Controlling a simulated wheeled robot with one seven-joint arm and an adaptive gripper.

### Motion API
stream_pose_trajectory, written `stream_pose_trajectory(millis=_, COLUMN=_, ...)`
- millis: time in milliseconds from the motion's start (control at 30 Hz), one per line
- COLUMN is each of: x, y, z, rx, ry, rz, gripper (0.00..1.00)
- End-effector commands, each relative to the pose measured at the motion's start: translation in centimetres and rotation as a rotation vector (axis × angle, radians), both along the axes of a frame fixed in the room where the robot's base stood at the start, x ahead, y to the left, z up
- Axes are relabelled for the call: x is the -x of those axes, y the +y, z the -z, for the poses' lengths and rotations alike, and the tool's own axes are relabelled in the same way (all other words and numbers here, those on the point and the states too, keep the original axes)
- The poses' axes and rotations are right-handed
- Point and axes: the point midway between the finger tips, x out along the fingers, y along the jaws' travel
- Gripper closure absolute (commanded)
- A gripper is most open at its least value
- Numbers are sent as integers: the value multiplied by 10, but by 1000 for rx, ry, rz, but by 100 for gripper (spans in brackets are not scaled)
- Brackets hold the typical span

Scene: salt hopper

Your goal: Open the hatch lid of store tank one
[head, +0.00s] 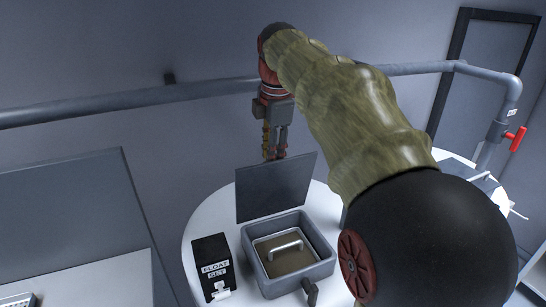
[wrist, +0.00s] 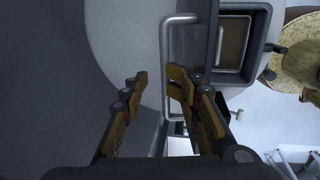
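The hatch lid (head: 275,187) is a dark grey square plate, standing upright at the back of a grey hatch frame (head: 318,272) on a round white tank top (head: 200,225). In the wrist view the lid (wrist: 213,35) shows nearly edge-on, with a grey U-shaped handle (wrist: 166,60) on its outer side. My gripper (head: 274,155) is behind the lid, fingers pointing down. In the wrist view my gripper (wrist: 158,78) is open, with the handle bar between its fingers, closer to the right one. Contact cannot be told. No tank number is readable.
A brown surface (head: 270,262) with a bar handle (head: 284,246) shows inside the hatch. A black box labelled FLOAT SET (head: 212,265) stands left of it. A pipe (head: 130,102) runs along the wall behind. A red valve handle (head: 516,139) is at right.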

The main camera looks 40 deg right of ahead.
Motion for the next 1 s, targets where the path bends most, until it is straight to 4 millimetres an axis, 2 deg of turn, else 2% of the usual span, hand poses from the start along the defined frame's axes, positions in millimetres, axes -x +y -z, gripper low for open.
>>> stream_pose_trajectory(millis=700, x=-37, y=-11, z=-28, rx=2, ry=-6, rz=1, gripper=73)
stream_pose_trajectory(millis=1000, x=-46, y=-13, z=-34, rx=4, ry=-6, rz=1, gripper=73)
